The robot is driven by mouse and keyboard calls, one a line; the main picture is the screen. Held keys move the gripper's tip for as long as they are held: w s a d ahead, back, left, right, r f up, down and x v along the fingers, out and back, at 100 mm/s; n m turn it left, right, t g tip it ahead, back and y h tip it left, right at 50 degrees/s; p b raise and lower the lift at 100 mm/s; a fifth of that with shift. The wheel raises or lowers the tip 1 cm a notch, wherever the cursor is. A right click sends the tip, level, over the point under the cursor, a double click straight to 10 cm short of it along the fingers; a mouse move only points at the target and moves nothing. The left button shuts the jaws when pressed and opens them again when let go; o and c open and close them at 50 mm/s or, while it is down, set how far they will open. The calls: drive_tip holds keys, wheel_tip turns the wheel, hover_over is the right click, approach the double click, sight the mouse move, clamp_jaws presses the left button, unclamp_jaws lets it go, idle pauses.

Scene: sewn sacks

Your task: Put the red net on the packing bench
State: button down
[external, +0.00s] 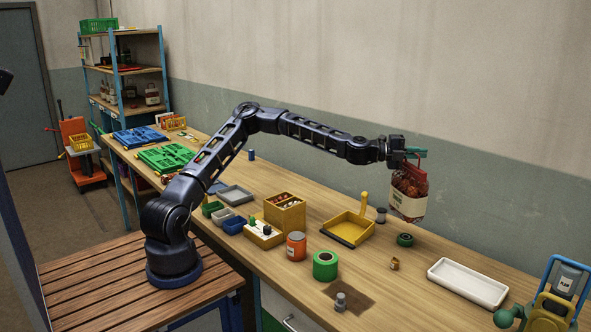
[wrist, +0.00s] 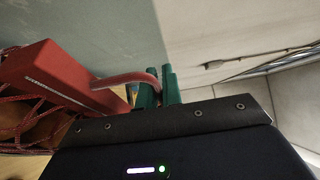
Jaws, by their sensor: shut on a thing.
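The red net (external: 408,184) is a red mesh sack with brownish contents and a pale label. It hangs below my gripper (external: 413,152) in the external view, above the right part of the packing bench (external: 335,208). My gripper has green fingers and is shut on the net's red handle. In the wrist view, the green fingers (wrist: 158,88) close around the red loop, and the net's red top band and mesh (wrist: 50,85) show at the left. The net's underside appears clear of the bench top, though the exact gap is hard to tell.
A yellow dustpan (external: 350,228), a green tape roll (external: 404,239) and a grey-lidded jar (external: 381,215) are near the net. A white tray (external: 467,284) lies to the right. An orange can (external: 296,246) and a green roll (external: 325,265) stand in front. Bare wood shows between them.

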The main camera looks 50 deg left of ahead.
drive_tip(key=w+a, duration=0.5)
drive_tip(key=a, duration=0.6)
drive_tip(key=w+a+n+t+y, duration=0.1)
drive_tip(key=w+a, duration=0.4)
drive_tip(key=a, duration=0.6)
drive_tip(key=w+a, duration=0.4)
drive_tip(key=a, duration=0.7)
drive_tip(key=a+r+t+y, duration=0.1)
drive_tip(key=a+r, duration=0.1)
drive_tip(key=a, duration=2.6)
drive_tip(key=s+a+r+n+t+y, duration=0.1)
drive_tip(key=s+a, duration=0.5)
drive_tip(key=a, duration=0.8)
drive_tip(key=s+a+r+n+y, duration=0.1)
drive_tip(key=s+a+r, duration=0.1)
drive_tip(key=s+a, duration=0.8)
drive_tip(key=s+a+r+n+t+y, duration=0.1)
drive_tip(key=s+a+y, duration=0.15)
drive_tip(key=a, duration=1.45)
wheel_tip(320, 180, down, 19)
drive_tip(key=shift+s+d+r+h, duration=0.15)
drive_tip(key=shift+s+d+h, duration=0.1)
drive_tip(key=shift+s+h, duration=0.2)
